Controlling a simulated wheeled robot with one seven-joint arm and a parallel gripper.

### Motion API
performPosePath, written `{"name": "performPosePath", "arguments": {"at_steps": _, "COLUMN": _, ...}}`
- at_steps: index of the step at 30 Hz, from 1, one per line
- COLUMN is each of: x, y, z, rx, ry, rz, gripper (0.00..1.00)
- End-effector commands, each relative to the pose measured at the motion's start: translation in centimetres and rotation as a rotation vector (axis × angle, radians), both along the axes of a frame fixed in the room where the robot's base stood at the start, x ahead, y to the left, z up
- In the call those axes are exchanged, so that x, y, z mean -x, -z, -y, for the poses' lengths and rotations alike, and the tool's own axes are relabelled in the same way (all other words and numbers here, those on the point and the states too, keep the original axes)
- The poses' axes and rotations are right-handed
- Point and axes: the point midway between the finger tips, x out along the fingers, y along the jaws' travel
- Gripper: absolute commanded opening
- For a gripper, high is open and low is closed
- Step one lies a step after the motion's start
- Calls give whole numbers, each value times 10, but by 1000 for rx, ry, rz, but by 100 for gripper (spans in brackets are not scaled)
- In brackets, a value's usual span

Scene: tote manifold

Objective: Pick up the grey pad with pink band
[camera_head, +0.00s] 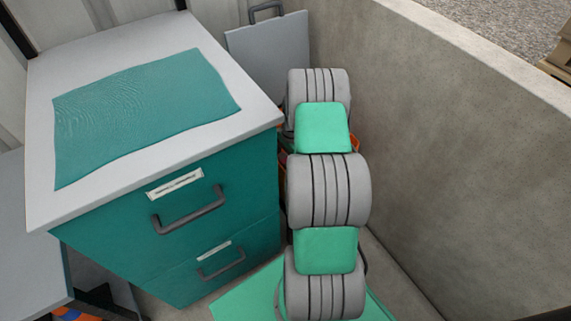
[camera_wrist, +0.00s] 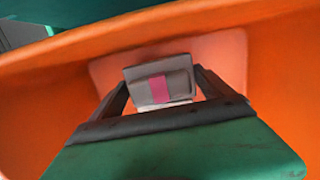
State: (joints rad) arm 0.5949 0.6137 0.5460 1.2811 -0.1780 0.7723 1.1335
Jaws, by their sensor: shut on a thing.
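The grey pad with a pink band (camera_wrist: 178,87) shows in the middle of the wrist view. My gripper (camera_wrist: 160,88) has its dark fingers on either side of the pad and is shut on it. The pad and fingers are inside an orange tote (camera_wrist: 275,75), in front of a paler patch on its wall. Whether the pad touches the tote floor cannot be told. In the head view, my own arm hides the pad and gripper.
A teal drawer cabinet (camera_head: 112,235) with a pale top and a teal mat (camera_head: 140,108) stands left of my arm. A concrete wall (camera_head: 430,130) runs close on the right. A grey panel with a handle (camera_head: 265,52) stands behind. Little of the orange tote shows past my arm.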

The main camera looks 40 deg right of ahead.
Motion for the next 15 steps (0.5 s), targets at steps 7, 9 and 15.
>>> {"name": "performPosePath", "arguments": {"at_steps": 7, "x": -1, "y": -85, "z": 0, "rx": 1, "ry": 0, "rz": 2, "gripper": 51}}
{"name": "performPosePath", "arguments": {"at_steps": 9, "x": 0, "y": -105, "z": 0, "rx": 0, "ry": 0, "rz": 1, "gripper": 51}}
{"name": "performPosePath", "arguments": {"at_steps": 15, "x": 0, "y": -148, "z": 0, "rx": 0, "ry": 0, "rz": 1, "gripper": 51}}
